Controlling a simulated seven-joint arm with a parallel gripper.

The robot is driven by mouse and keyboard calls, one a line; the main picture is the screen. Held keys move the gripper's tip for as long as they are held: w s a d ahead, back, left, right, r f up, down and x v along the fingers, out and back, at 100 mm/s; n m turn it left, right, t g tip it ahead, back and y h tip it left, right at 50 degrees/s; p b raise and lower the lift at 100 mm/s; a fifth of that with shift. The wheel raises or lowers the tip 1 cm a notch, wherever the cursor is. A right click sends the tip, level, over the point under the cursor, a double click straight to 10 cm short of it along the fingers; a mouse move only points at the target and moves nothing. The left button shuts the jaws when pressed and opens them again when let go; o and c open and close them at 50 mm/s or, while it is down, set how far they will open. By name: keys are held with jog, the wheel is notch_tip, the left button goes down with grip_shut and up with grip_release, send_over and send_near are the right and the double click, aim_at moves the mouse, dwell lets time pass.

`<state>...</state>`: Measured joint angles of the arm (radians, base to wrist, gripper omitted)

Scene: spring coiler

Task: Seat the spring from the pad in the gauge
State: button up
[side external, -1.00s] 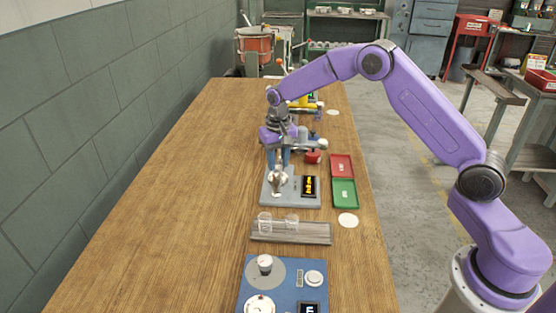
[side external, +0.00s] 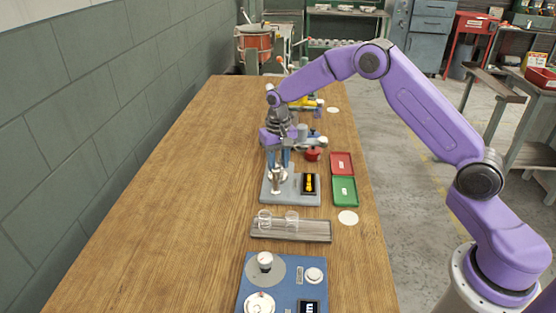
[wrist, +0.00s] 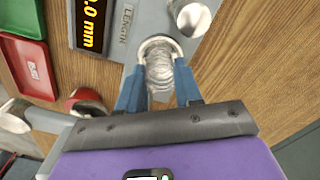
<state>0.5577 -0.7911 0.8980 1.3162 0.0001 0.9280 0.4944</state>
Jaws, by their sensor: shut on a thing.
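My gripper (side external: 279,165) points down over the grey gauge (side external: 293,196). Its blue fingers are shut on the spring. In the wrist view, the coiled silvery spring (wrist: 160,70) sits between the fingertips (wrist: 158,82), with a pale rounded loop around its far end. A metal post (wrist: 190,18) of the gauge stands right beside it; a post (side external: 276,183) also shows in the side view, below the fingers. The gauge's display (wrist: 90,22) shows amber digits ending in ".0 mm", partly cut off. I cannot tell whether the spring touches the gauge.
A red tray (side external: 342,158) and a green tray (side external: 344,203) lie right of the gauge. A grey rack (side external: 318,238) with clear cups stands in front, and a blue machine (side external: 257,289) nearer still. A white disc (side external: 348,217) lies bare. The table's left side is clear.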

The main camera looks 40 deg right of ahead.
jog(key=o, duration=1.2)
jog(key=shift+r, duration=0.15)
jog(key=shift+r, duration=4.25)
